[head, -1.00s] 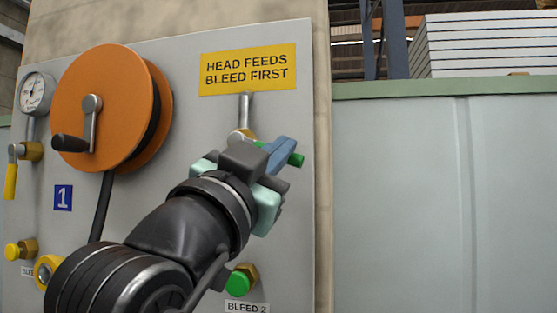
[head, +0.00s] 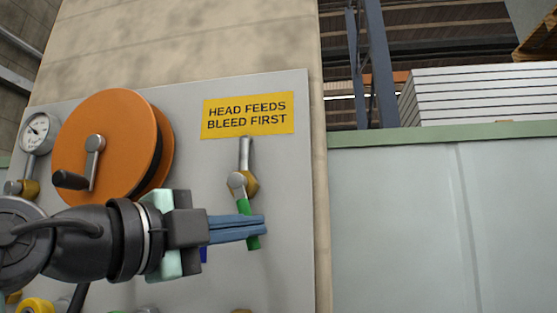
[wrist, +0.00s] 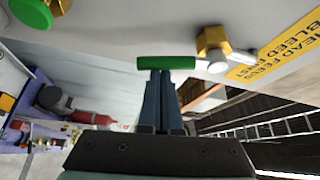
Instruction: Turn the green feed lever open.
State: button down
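The green feed lever (head: 253,242) hangs from a grey hub on a brass fitting (head: 250,185) below the yellow sign. It points down and slightly right. In the wrist view the lever (wrist: 166,62) lies crosswise at the fingertips, left of the brass fitting (wrist: 212,42). My gripper (head: 262,226) has its two blue fingers together, with nothing seen between them. The fingers cross the middle of the lever in the head view and hide that part. They seem to touch it; the exact contact is hidden.
The panel carries a yellow "HEAD FEEDS BLEED FIRST" sign (head: 248,116), an orange reel (head: 120,130) with a crank, and a gauge (head: 37,132). A green knob (wrist: 28,12) shows in the wrist view. The space right of the panel, before a pale wall (head: 400,220), is open.

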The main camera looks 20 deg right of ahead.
jog(key=shift+w+a+f+m+p, duration=0.15)
jog(key=shift+w+a+m+p, duration=0.2)
jog(key=shift+a+m, duration=0.25)
jog(key=shift+w, duration=0.1)
dwell(0.3)
